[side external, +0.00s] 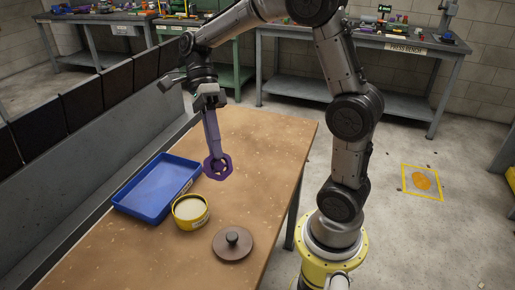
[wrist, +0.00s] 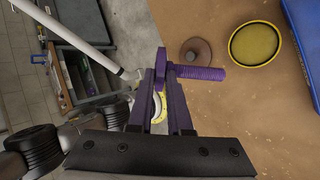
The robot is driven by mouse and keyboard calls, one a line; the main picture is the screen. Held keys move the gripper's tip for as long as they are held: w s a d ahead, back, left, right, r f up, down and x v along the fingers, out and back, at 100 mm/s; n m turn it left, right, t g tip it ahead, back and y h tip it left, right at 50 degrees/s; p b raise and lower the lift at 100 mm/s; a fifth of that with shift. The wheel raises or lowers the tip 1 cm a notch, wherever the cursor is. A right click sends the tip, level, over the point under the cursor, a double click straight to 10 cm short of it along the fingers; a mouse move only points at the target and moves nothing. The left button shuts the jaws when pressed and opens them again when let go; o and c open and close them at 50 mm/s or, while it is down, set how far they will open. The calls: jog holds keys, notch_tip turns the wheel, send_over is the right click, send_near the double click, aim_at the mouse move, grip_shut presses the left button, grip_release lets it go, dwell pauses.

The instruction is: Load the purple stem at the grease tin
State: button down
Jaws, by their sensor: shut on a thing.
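The purple stem (wrist: 205,73) has a ribbed shaft and a wider head. My gripper (wrist: 167,82) is shut on it at the head, and the shaft sticks out to the right in the wrist view. In the side external view, the stem's many-sided purple head (side external: 224,172) shows at the tips of my gripper (side external: 215,157), held above the table. The grease tin (side external: 191,222) is a round yellow tin, open, with pale filling. It stands below and to the left of the stem, apart from it. It also shows in the wrist view (wrist: 233,44).
A blue tray (side external: 127,209) lies left of the tin. A brown disc with a knob (side external: 233,248) lies to its right. Dark pigeonhole bins (side external: 82,101) line the left side. The brown table (side external: 262,150) is clear behind and right of the stem.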

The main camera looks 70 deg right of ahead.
jog(key=w+f+m+y, duration=0.1)
jog(key=w+f+y, duration=0.2)
jog(key=w+f, duration=0.3)
jog(key=shift+w+a+f+g+y, duration=0.2)
jog(key=shift+w+f+g+y, duration=0.15)
jog(key=shift+f, duration=1.65)
jog(key=shift+w+f, duration=0.1)
jog(key=shift+f, duration=0.65)
dwell(0.5)
notch_tip(320, 180, up, 7)
dwell(1.0)
dwell(0.3)
